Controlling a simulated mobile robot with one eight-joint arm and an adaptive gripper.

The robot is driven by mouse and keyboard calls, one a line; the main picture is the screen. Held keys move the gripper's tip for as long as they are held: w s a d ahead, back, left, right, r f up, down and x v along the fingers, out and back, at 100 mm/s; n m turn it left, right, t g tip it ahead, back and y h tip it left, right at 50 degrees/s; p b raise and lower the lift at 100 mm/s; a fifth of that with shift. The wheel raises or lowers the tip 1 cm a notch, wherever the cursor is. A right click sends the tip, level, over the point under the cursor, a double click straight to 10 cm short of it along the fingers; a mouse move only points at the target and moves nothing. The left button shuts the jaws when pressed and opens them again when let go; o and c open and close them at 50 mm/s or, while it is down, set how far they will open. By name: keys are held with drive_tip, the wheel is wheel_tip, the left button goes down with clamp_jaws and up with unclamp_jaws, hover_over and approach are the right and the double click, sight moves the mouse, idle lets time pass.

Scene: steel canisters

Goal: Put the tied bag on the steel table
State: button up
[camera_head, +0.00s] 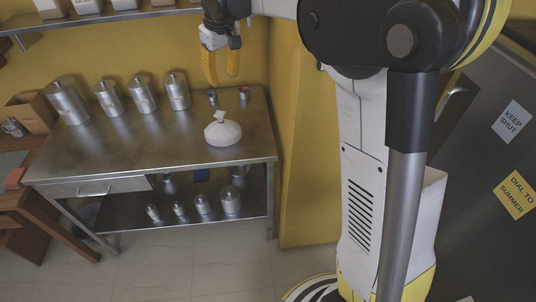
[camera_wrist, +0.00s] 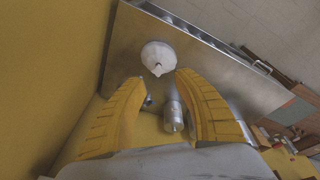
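The tied bag (camera_head: 222,132) is white and rounded with a knotted top. It sits upright on the right part of the steel table (camera_head: 130,155). In the wrist view the bag (camera_wrist: 158,54) lies beyond my fingertips, on the table top (camera_wrist: 205,65). My gripper (camera_head: 222,76) is at the back right, above the table and clear of the bag. Its yellow fingers (camera_wrist: 159,79) are spread open with nothing between them.
Several steel canisters (camera_head: 143,97) stand along the table's back. Two small items (camera_head: 212,96) stand behind the bag. More canisters (camera_head: 202,204) are on the lower shelf. A wall shelf (camera_head: 100,17) hangs above. The table's front middle is clear.

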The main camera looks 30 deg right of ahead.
drive_tip(key=s+r+m+t, duration=0.2)
drive_tip(key=s+r+t, duration=0.1)
drive_tip(key=s, duration=1.4)
drive_tip(key=s+f+m+t, duration=0.1)
drive_tip(key=s+f, duration=0.6)
drive_tip(key=s, duration=0.6)
drive_tip(key=shift+s+f+m+t, duration=0.15)
drive_tip(key=shift+m+t, duration=0.15)
drive_tip(key=shift+t, duration=0.1)
